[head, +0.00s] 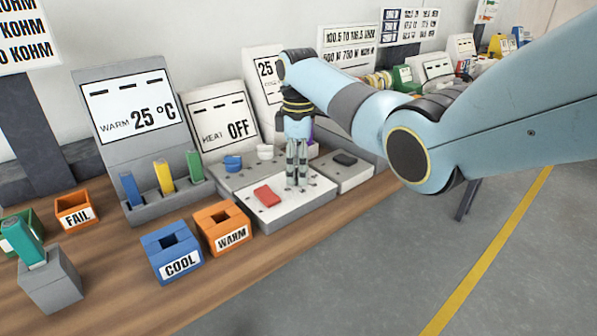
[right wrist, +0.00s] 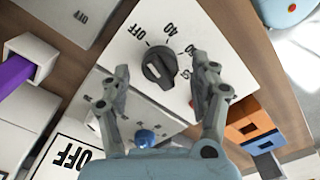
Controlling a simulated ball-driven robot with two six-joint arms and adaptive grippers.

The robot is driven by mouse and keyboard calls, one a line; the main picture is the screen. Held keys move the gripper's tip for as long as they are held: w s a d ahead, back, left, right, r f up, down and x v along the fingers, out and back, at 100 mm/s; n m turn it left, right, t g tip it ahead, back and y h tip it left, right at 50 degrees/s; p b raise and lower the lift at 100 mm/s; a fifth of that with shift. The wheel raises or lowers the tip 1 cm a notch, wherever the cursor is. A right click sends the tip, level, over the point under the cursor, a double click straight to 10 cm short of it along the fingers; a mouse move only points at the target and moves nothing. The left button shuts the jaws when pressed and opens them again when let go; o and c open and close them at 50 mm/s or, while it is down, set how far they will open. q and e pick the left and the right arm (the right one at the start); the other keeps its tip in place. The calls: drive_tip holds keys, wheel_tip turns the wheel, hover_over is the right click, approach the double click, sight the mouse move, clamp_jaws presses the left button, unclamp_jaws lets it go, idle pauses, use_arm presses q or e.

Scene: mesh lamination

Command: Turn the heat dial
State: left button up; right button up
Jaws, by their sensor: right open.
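The heat dial (right wrist: 158,68) is a round black knob on a white panel (right wrist: 125,45), with OFF and several numbers around it. In the head view it is hidden behind my right gripper (head: 297,184), which points down at the white panel (head: 265,222). In the right wrist view my right gripper (right wrist: 160,78) is open, one finger on each side of the dial. I cannot tell whether the fingers touch the knob. The heat display (head: 223,118) reads OFF. My left gripper is not in view.
A red block (head: 267,196) sits on the panel. Blue COOL (head: 171,250) and orange WARM (head: 223,226) boxes stand in front. A blue knob (head: 233,163) lies behind, and a dark switch (head: 345,158) is to the right. A display (head: 132,108) reads WARM 25 °C.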

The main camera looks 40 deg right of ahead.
drive_tip(key=shift+f, duration=0.75)
drive_tip(key=c, duration=1.1)
drive_tip(key=shift+c, duration=0.2)
